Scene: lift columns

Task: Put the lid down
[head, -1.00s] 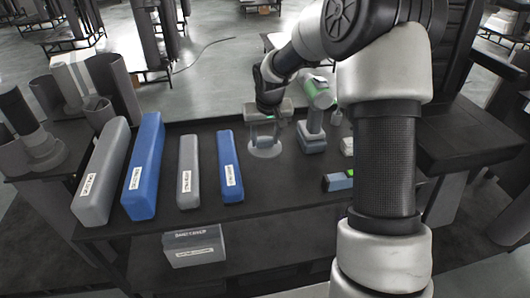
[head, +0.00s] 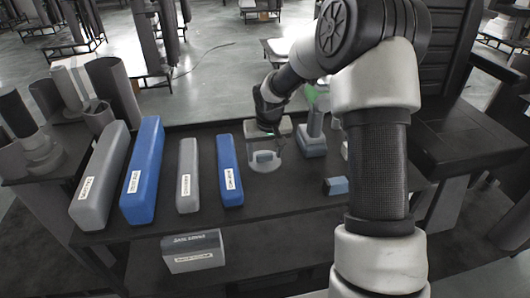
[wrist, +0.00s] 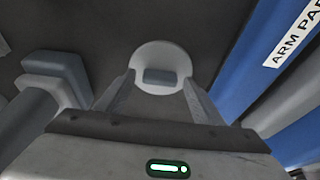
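The lid is a pale grey disc (head: 264,165) with a small block handle. It appears to lie flat on the dark table, right of the shorter blue box. In the wrist view the lid (wrist: 160,53) is straight ahead, its darker handle between my fingers. My gripper (head: 265,147) points down over the lid. In the wrist view my gripper (wrist: 160,84) is open, with a visible gap between each finger and the handle. The lid's exact contact with the table is hard to see.
Blue (head: 143,170) and grey (head: 99,175) long boxes lie at left, with a shorter grey box (head: 188,175) and shorter blue box (head: 230,170) beside the lid. A grey stand (head: 312,143) is close on the right. A small blue-grey block (head: 336,186) lies farther right.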

